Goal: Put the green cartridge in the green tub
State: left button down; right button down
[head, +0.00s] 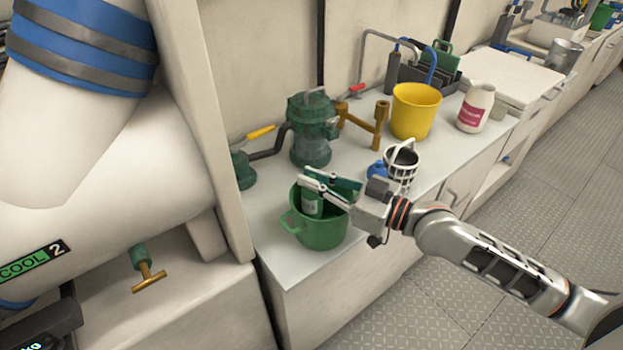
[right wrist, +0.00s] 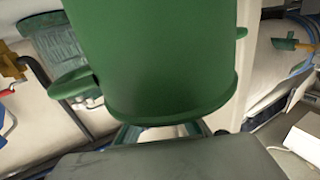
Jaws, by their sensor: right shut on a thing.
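The green tub (head: 322,236) stands on the white counter near its front left corner. It has side handles, and it also fills the upper middle of the right wrist view (right wrist: 160,60). My right gripper (head: 308,182) is above the tub's mouth, shut on the green cartridge (head: 312,205), which has a pale label. The cartridge hangs below the fingertips, its lower part inside the tub's opening. The tub's front wall hides its bottom end, so I cannot tell if it touches the floor. The cartridge is not clearly seen in the right wrist view. My left gripper is not in view.
Behind the tub stands a green strainer housing (head: 310,135) with a hose. To the right are a white basket (head: 402,165), a blue bottle (head: 376,170), a yellow bucket (head: 415,112) and a white jug (head: 476,108). A large white cylinder (head: 110,215) fills the left.

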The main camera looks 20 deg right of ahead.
jog(key=shift+r, duration=0.2)
jog(key=shift+f, duration=0.15)
jog(key=c, duration=2.1)
grip_release()
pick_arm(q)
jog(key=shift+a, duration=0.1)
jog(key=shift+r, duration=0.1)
pick_arm(e)
jog(key=shift+s+d, duration=0.35)
jog(key=v, duration=1.1)
